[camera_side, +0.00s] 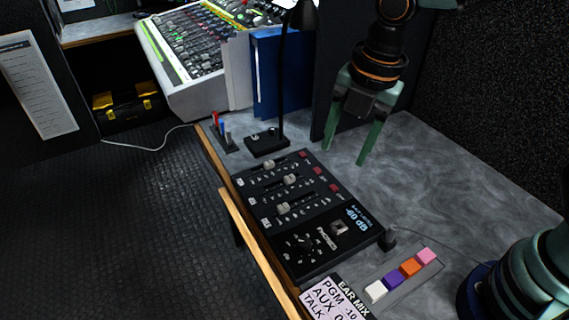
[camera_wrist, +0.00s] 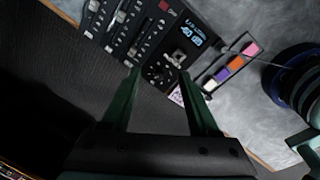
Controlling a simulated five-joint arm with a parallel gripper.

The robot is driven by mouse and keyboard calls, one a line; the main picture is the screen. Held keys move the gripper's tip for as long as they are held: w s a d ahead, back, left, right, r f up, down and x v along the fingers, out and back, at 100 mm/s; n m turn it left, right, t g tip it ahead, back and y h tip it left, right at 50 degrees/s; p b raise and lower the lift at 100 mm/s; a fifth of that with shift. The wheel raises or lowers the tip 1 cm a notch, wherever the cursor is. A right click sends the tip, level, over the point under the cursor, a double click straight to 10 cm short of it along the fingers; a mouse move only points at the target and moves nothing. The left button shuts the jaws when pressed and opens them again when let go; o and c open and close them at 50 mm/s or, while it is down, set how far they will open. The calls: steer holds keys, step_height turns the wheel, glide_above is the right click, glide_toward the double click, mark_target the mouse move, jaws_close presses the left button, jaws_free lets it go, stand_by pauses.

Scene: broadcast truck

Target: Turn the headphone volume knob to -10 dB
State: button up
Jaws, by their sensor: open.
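The headphone volume knob (camera_side: 303,246) is a dark dial with pale marks around it, beside the word PHONES on the near end of a black control panel (camera_side: 325,262). The exact direction of its pointer is too small to read. The panel's display (camera_side: 357,218) reads -60 dB in blue and also shows in the wrist view (camera_wrist: 191,33). My gripper (camera_side: 346,157) is open and empty, with its green fingers pointing down above the desk, behind the panel and apart from the knob. In the wrist view, the fingers (camera_wrist: 160,73) frame the near part of the panel.
Several faders (camera_side: 284,208) and red buttons line the panel. A grey square piece (camera_side: 339,227) stands near the knob. A black gooseneck lamp (camera_side: 282,90) rises behind. A strip of coloured blocks (camera_side: 410,267) and an EAR MIX card (camera_side: 328,299) lie nearby.

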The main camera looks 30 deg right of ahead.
mark_target(304, 242)
steer(key=s+a+f+n+g, duration=0.2)
steer(key=a+f+n, duration=0.3)
steer(key=a+n, duration=0.45)
steer(key=f, duration=0.4)
steer(key=d+f+n, duration=0.1)
steer(key=f, duration=0.3)
steer(key=f+n, duration=0.1)
steer(key=f, duration=0.3)
steer(key=shift+d+h, duration=0.15)
steer(key=shift+h, duration=0.25)
steer(key=shift+r, duration=0.1)
jaws_close()
